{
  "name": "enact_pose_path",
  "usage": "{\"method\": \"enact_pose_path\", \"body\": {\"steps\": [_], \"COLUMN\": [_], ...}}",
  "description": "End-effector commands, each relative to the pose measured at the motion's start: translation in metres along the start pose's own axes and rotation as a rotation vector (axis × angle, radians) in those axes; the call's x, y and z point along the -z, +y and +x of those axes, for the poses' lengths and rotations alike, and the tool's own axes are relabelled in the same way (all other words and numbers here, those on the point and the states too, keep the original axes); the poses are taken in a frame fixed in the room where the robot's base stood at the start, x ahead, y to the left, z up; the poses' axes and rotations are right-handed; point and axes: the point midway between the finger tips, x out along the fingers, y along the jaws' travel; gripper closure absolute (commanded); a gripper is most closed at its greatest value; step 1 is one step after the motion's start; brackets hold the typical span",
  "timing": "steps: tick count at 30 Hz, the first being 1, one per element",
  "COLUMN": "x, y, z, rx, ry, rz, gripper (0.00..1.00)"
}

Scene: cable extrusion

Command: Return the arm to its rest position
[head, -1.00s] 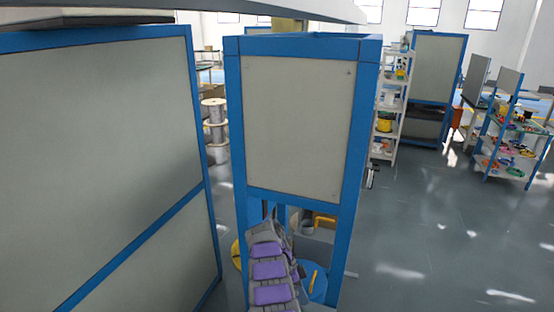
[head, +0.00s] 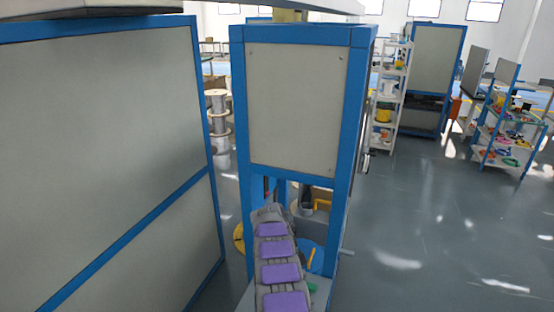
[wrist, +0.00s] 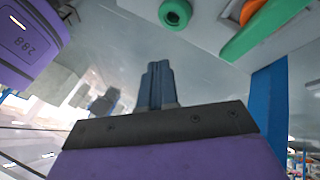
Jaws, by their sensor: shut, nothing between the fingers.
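My gripper (wrist: 158,82) shows in the wrist view with its two dark fingers pressed together and nothing between them. Its dark mount and a purple housing lie below the fingers. In the head view my purple and grey arm stretches from the bottom edge up toward the open lower part of a blue-framed machine cabinet (head: 296,105). I cannot make out the fingers there. A green ring (wrist: 175,13) and a green part with an orange piece (wrist: 262,25) show beyond the gripper in the wrist view.
A large blue-framed panel (head: 105,130) stands close on the left. Cable spools (head: 217,130) stand behind the gap between it and the cabinet. White shelves (head: 388,100) and a parts rack (head: 507,135) stand further right. The grey floor (head: 440,230) at right is open.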

Motion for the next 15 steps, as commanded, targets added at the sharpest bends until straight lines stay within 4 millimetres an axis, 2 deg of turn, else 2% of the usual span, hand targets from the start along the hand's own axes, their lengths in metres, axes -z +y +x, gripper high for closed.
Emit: {"method": "enact_pose_path", "body": {"steps": [8,15], "x": [0.000,0.004], "y": [0.020,0.059], "z": [-0.026,-0.064], "rx": [0.023,0.086], "ry": [-0.077,-0.160], "rz": [-0.155,-0.380], "gripper": [1.00,1.00]}}
